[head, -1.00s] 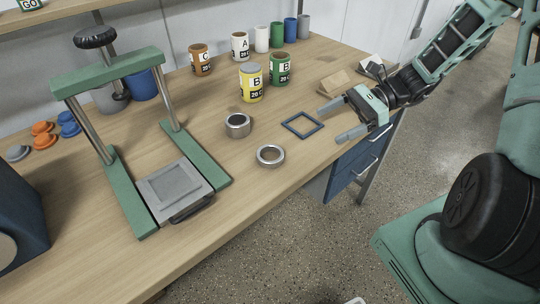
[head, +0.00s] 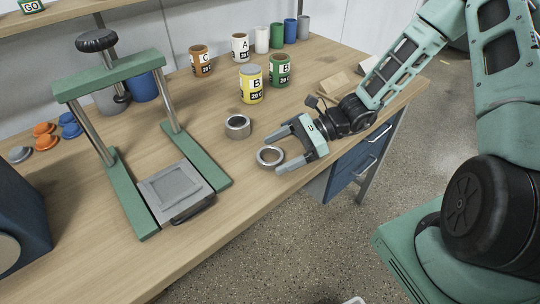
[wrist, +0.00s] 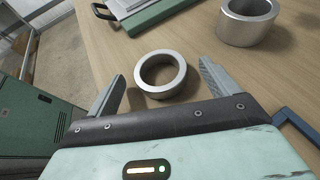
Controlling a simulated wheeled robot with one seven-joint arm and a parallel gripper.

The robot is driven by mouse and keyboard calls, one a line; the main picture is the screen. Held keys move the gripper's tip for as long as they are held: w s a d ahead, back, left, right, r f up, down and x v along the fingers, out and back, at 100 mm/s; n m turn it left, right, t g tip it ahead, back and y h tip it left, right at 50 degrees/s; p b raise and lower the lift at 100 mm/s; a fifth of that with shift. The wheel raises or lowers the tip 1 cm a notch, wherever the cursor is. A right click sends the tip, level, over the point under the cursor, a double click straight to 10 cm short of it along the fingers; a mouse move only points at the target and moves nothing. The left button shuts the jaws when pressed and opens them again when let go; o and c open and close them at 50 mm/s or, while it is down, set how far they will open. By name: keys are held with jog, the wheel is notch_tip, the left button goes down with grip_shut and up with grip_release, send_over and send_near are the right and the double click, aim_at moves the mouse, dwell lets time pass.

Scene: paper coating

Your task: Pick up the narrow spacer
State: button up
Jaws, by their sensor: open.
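The narrow spacer (head: 260,160) is a low, shiny metal ring lying flat on the wooden bench near its front edge. It also shows in the wrist view (wrist: 142,80). My gripper (head: 279,154) is open and empty, its fingers pointing left at the ring. In the wrist view, my gripper's fingertips (wrist: 162,72) lie on either side of the ring, with gaps on both sides. I cannot tell whether the tips are level with it. A taller metal ring (head: 238,131) stands behind it, also at the top right of the wrist view (wrist: 243,32).
A green press frame (head: 196,155) with a grey plate (head: 172,187) stands to the left. Yellow (head: 251,88) and green (head: 280,72) cans stand behind. Part of a blue square frame (wrist: 293,124) shows beside my gripper. The bench around the ring is clear.

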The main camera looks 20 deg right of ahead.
jog(key=shift+a+f, duration=0.2)
jog(key=shift+a, duration=0.25)
jog(key=c, duration=1.1)
jog(key=shift+o, duration=0.2)
jog(key=shift+r, duration=0.1)
